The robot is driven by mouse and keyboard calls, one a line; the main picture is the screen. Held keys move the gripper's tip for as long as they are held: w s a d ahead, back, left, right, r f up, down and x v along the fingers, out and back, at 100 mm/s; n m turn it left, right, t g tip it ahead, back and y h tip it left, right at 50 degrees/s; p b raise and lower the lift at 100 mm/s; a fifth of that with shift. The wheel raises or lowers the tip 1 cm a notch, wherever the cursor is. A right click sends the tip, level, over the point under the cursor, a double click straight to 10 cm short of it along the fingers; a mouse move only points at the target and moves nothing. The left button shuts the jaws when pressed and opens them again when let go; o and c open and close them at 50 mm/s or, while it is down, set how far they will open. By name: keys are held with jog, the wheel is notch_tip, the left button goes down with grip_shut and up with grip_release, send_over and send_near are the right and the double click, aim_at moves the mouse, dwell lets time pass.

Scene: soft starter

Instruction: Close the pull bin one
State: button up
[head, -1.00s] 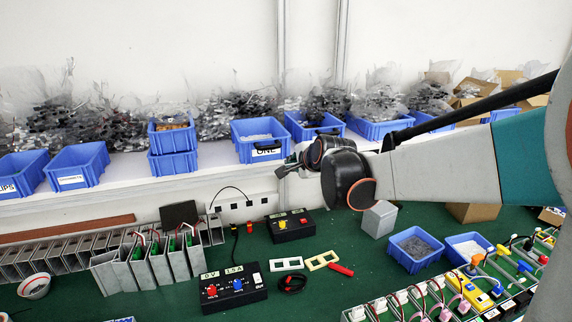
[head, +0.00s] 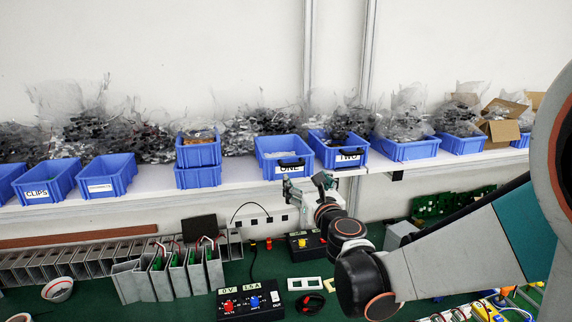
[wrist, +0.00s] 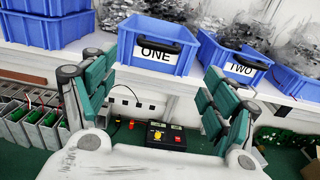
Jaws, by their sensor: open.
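The pull bin one is a blue open bin (head: 284,161) with a white label reading ONE and a black handle on its front. It stands on the white shelf and its front reaches the shelf's front edge. It also shows in the wrist view (wrist: 157,62), upper centre, between and beyond my fingers. My gripper (head: 312,188) is below and just right of the bin's front in the head view. In the wrist view my gripper (wrist: 155,105) has its green-padded fingers spread wide with nothing between them. I see no contact with the bin.
A blue bin labelled TWO (head: 343,158) stands right beside bin one. Stacked blue bins (head: 198,177) stand to its left on the white shelf (head: 150,197). Below, a green bench (head: 255,262) holds a black meter box (head: 250,302) and metal parts.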

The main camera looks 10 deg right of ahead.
aim_at(290, 159)
jog(key=w+p, duration=0.1)
jog(key=w, duration=1.2)
jog(key=shift+w, duration=0.35)
jog(key=c, duration=1.3)
jog(key=shift+o, duration=0.2)
jog(key=w, duration=0.4)
jog(key=shift+w+b, duration=0.2)
jog(key=shift+b, duration=0.1)
jog(key=shift+s, duration=0.1)
jog(key=o, duration=1.3)
jog(key=shift+c, duration=0.2)
